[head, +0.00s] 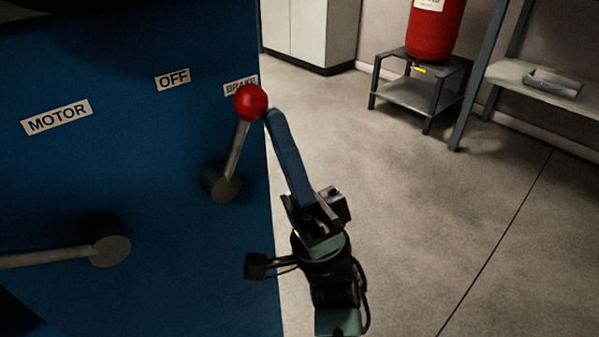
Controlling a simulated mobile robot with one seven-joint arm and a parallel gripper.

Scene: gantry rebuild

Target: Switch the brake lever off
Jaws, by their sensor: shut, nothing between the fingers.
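The brake lever (236,150) is a grey rod with a red ball knob (250,102), on a dark round hub (220,184) on the blue panel (150,200). It points up, leaning slightly right. The knob covers part of the BRAKE label (239,86). The OFF label (172,79) is to the left of the knob. My gripper (272,118) has long blue fingers, which are shut and empty. Their tips are just right of the red knob; I cannot tell whether they touch it.
A second lever (45,257) points left from its hub (110,250), below the MOTOR label (57,117). The panel ends just left of my arm. Open floor (430,220) lies to the right. A red cylinder (435,30) on a stand (410,95) and a shelf (520,75) are farther back.

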